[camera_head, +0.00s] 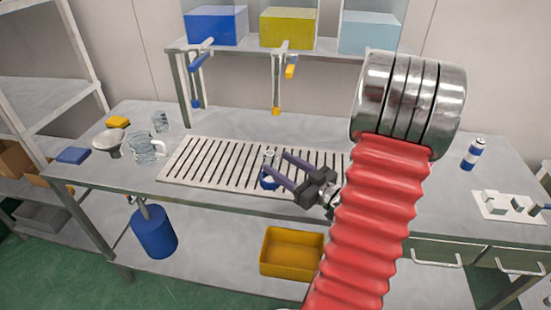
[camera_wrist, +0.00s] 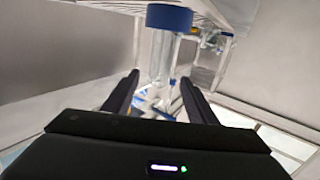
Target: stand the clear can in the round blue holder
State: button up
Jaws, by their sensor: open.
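The round blue holder (camera_head: 268,183) stands on the slotted plate (camera_head: 200,163) in the head view. The clear can (camera_head: 269,155) appears to stand upright in it, partly behind my gripper's fingers. In the wrist view, which looks upside down, the blue holder (camera_wrist: 169,17) is at the top. The clear can (camera_wrist: 160,52) meets it there, its lower part hidden inside the blue ring. My gripper (camera_head: 278,161) is open beside the can. In the wrist view, my gripper (camera_wrist: 160,80) has dark fingers apart, one on each side of the can's line, with no clear contact visible.
Dispensing taps hang from the shelf (camera_head: 232,48) behind the plate. A glass jug (camera_head: 145,147), a bowl (camera_head: 108,141) and a clear cup (camera_head: 160,121) stand at left. A blue-and-white can (camera_head: 473,153) stands at right. A red ribbed hose (camera_head: 375,205) with a metal end fills the foreground.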

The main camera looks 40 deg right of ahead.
jog(key=shift+s+d, duration=0.1)
jog(key=shift+s, duration=1.65)
